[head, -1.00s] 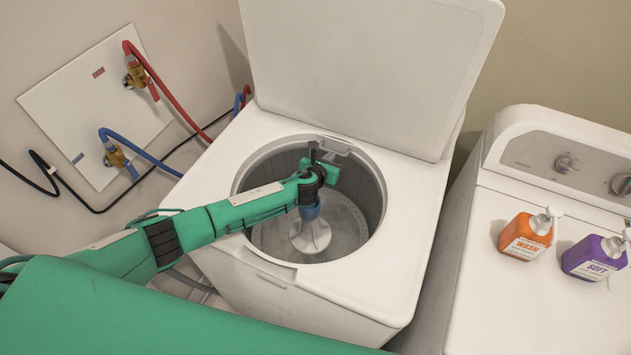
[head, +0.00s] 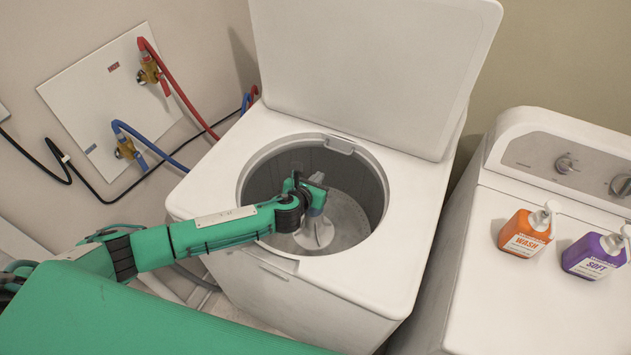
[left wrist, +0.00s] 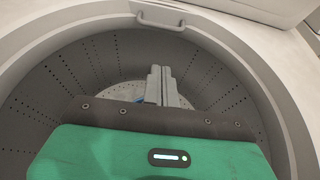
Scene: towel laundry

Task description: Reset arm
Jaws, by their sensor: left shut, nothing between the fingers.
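My left arm reaches in from the left over the front rim of the open top-load washer (head: 237,265). My left gripper (head: 317,180) is over the washer's drum opening, beside the top of the pale agitator (head: 316,234). In the left wrist view the two grey fingers (left wrist: 159,82) are together with nothing between them, and the perforated drum wall (left wrist: 90,65) surrounds them. No towel shows in the visible part of the drum. My right gripper is not in view.
The washer's raised lid (head: 370,70) stands behind the opening. To the right is a second white machine (head: 490,290) with an orange wash bottle (head: 523,232) and a purple soft bottle (head: 595,255) on it. Red and blue hoses (head: 180,85) run along the wall at left.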

